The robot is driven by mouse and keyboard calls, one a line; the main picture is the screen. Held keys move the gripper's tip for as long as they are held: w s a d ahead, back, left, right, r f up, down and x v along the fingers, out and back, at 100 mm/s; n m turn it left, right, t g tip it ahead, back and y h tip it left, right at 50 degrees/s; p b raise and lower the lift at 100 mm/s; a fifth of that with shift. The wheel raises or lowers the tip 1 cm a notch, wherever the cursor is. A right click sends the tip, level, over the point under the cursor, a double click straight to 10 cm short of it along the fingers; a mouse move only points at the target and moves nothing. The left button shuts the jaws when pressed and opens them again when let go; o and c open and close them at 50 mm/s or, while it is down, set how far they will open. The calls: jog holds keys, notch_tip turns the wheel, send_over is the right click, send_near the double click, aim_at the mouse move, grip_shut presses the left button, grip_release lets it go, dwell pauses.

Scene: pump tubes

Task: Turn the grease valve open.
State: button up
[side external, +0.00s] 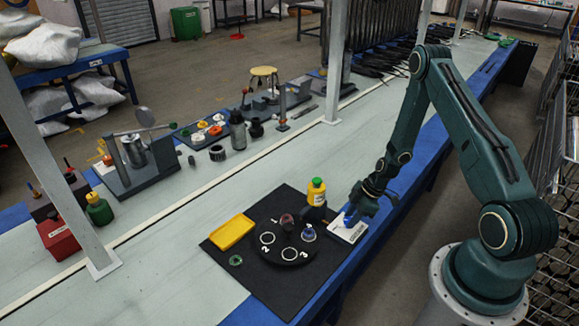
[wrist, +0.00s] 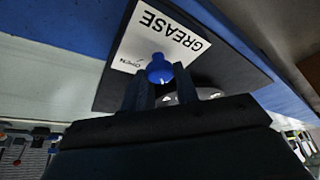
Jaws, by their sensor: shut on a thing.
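The grease valve shows in the wrist view as a blue knob (wrist: 158,68) on a white plate marked GREASE (wrist: 175,32), with a small OPEN label beside it. In the side view the blue knob (side external: 348,219) sits on the white plate (side external: 346,234) at the right edge of the black mat. My gripper (side external: 353,213) is low over the plate, with its fingers at the knob. In the wrist view my gripper (wrist: 158,74) has one finger on each side of the knob and is shut on it. The knob's lower part is hidden between the fingers.
A yellow bottle with a green cap (side external: 316,191) and a dark block stand just left of the plate. A round black fixture with numbered rings (side external: 287,245) and a yellow tray (side external: 232,232) are on the mat (side external: 270,298).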

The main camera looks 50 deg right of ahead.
jog(key=shift+m, duration=0.4)
jog(key=m+h, duration=0.1)
jog(key=m, duration=0.2)
jog(key=shift+s+a+t, duration=0.1)
jog(key=shift+a+t, duration=0.1)
jog(key=shift+t, duration=0.2)
jog(key=m+h, duration=0.1)
jog(key=m, duration=0.1)
jog(key=m+h, duration=0.1)
jog(key=m, duration=0.2)
jog(key=shift+a+t, duration=0.15)
jog(key=shift+t, duration=0.15)
jog(key=m+h, duration=0.1)
jog(key=m, duration=0.1)
jog(key=m+h, duration=0.1)
jog(key=m, duration=0.2)
jog(key=shift+a, duration=0.2)
jog(key=shift+m+g+h, duration=0.6)
jog(key=shift+m+g, duration=0.1)
jog(key=shift+m, duration=1.3)
jog(key=o, duration=0.9)
jog(key=shift+o, duration=0.2)
jog(key=shift+a+r, duration=0.1)
jog(key=shift+r, duration=0.05)
